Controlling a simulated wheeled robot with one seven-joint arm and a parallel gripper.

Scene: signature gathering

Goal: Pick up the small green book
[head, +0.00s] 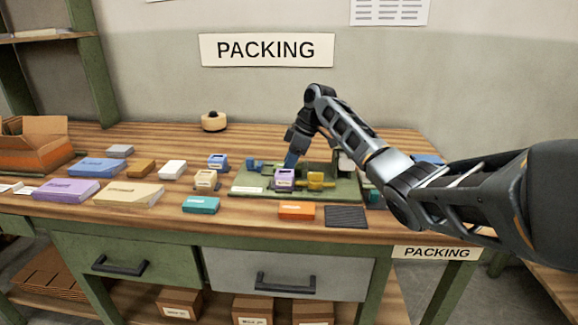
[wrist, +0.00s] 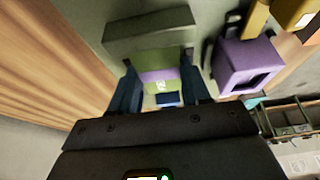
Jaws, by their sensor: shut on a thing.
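My gripper (head: 291,161) points down over the back of the green board (head: 347,190) on the workbench. In the wrist view its two dark blue fingers (wrist: 160,78) are closed on a small green book (wrist: 158,60) with a purple band and a pale mark. The book lies between the fingers, close to a dark grey-green block (wrist: 150,32). Whether the book touches the board cannot be told. In the head view the held book cannot be made out behind the gripper and the things in front.
A purple holder (head: 284,178) also shows in the wrist view (wrist: 245,65). A yellow fixture (head: 317,181) stands beside it. A teal box (head: 201,205), an orange box (head: 296,210) and a black ribbed pad (head: 346,216) lie along the front. Books and an open carton (head: 35,150) fill the left.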

